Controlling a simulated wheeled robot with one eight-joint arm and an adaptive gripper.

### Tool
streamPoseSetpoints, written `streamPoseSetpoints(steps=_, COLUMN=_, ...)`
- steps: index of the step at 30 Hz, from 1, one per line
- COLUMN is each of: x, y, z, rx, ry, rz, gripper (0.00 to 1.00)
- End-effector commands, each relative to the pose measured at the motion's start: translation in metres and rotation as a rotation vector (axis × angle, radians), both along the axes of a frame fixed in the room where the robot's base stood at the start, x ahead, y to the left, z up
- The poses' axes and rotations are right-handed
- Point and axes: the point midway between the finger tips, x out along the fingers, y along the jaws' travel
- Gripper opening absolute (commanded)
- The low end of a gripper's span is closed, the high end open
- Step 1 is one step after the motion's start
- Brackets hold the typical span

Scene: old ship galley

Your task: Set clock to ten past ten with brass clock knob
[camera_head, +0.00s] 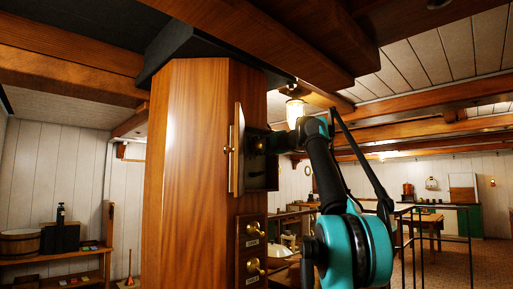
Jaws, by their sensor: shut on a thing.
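A wooden column (185,150) stands left of centre. On its right side a small case with a glazed, brass-trimmed door (237,150) stands open, seen nearly edge-on. My arm comes in from the lower right, and my dark gripper (265,143) reaches into the case opening behind the door. It is shut at the spot where the brass clock knob sits. The fingertips and knob are mostly hidden by the gripper and door. The clock face and hands cannot be seen from this angle.
Below the case are two wooden panels with brass knobs (253,266) and small labels. A lit lamp (295,110) hangs behind my arm. Heavy beams cross overhead. A shelf with a wooden tub (20,243) is at the left; railings and a table (430,222) stand at the right.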

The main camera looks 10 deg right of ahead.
Motion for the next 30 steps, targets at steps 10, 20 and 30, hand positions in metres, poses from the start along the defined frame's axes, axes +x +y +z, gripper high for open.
streamPoseSetpoints(steps=10, x=0.0002, y=-0.0006, z=-0.0015, rx=0.264, ry=0.193, rz=0.000, gripper=0.06)
streamPoseSetpoints(steps=20, x=0.0001, y=-0.0005, z=-0.0026, rx=0.517, ry=0.378, rz=-0.001, gripper=0.06)
streamPoseSetpoints(steps=30, x=-0.0003, y=0.0000, z=-0.0037, rx=0.776, ry=0.566, rz=0.000, gripper=0.06)
